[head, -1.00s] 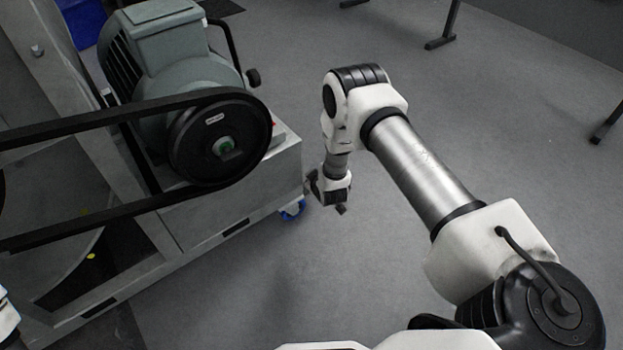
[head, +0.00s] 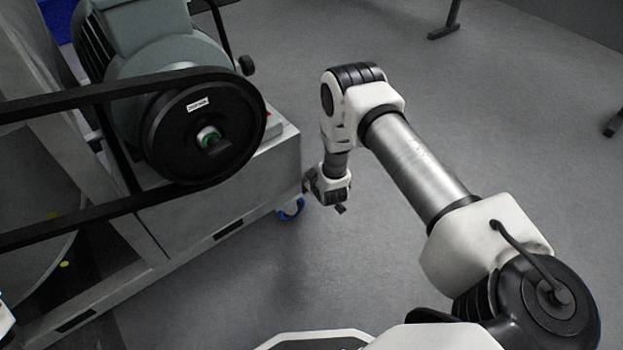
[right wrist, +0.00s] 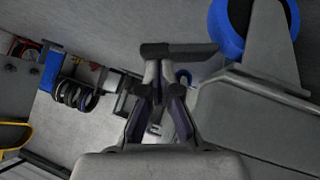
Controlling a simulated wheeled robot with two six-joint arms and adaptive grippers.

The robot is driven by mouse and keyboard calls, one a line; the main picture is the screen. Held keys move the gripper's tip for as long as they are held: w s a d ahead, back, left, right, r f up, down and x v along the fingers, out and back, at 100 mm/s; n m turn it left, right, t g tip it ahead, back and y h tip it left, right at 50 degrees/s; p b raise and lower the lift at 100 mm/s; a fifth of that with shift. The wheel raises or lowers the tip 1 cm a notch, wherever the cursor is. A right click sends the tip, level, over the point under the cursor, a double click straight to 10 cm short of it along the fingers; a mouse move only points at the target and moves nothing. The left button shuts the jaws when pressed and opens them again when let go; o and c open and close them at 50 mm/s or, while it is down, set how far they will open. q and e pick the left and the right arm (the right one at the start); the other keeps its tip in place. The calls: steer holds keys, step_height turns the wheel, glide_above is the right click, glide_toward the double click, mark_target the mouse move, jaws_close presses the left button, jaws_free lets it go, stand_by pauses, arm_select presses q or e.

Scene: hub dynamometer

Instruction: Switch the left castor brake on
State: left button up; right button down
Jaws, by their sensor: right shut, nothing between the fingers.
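A blue castor (head: 291,209) sits under the near right corner of the grey machine base in the head view. A large blue castor wheel (right wrist: 228,28) shows at the top right of the right wrist view. I cannot make out its brake lever or setting. My right gripper (head: 340,207) points down just right of the castor in the head view, a small gap apart. In the right wrist view its fingers (right wrist: 160,70) are together and empty. A dark bar (right wrist: 180,50) crosses at their tips; I cannot tell what it belongs to. My left gripper is out of view.
The machine base (head: 185,228) carries a motor with a black pulley (head: 205,127) and belt at left. The floor (head: 460,120) right of it is open. Dark stand legs (head: 445,22) stand at the back. A far shelf with hanging rings (right wrist: 75,95) shows in the wrist view.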

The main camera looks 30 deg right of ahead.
steer(key=shift+d, duration=0.1)
steer(key=shift+d+f+m+y+b, duration=0.2)
steer(key=shift+d+f+m+y, duration=0.15)
steer(key=shift+y, duration=0.2)
steer(key=shift+d+f+m+y+b, duration=0.15)
steer(key=shift+d+f+m+y, duration=0.1)
steer(key=shift+f+y, duration=0.25)
steer(key=shift+d+f, duration=0.3)
steer(key=shift+f, duration=0.4)
steer(key=shift+f, duration=0.15)
steer(key=shift+r+p, duration=0.35)
steer(key=shift+p, duration=0.1)
steer(key=s+d+r+p, duration=0.3)
steer(key=s+r+p, duration=0.3)
steer(key=r+p, duration=0.2)
step_height(320, 180, up, 2)
steer(key=shift+s+r, duration=0.15)
steer(key=shift+s, duration=0.15)
